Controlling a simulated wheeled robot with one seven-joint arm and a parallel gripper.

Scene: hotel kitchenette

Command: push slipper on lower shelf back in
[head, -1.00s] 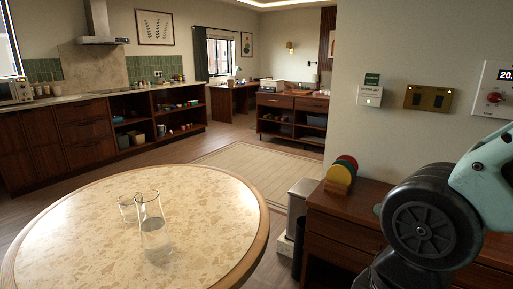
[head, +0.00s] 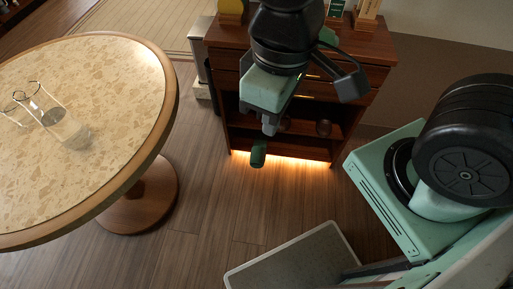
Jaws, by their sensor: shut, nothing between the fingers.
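A small dark green slipper (head: 258,153) sticks out over the front edge of the lower shelf of the wooden cabinet (head: 228,120). Its back part is hard to make out. My gripper (head: 269,126) points down in front of the cabinet. It is shut and empty, and its tips appear just above the slipper in the picture. I cannot tell whether they touch it. My arm hides part of the cabinet's drawers and shelf opening.
Dark round items (head: 323,127) sit in the cabinet. A glow lights the floor below it. A round table (head: 100,110) with a glass pitcher (head: 62,125) stands at the left. A bin (head: 203,60) stands beside the cabinet. The wooden floor between table and cabinet is clear.

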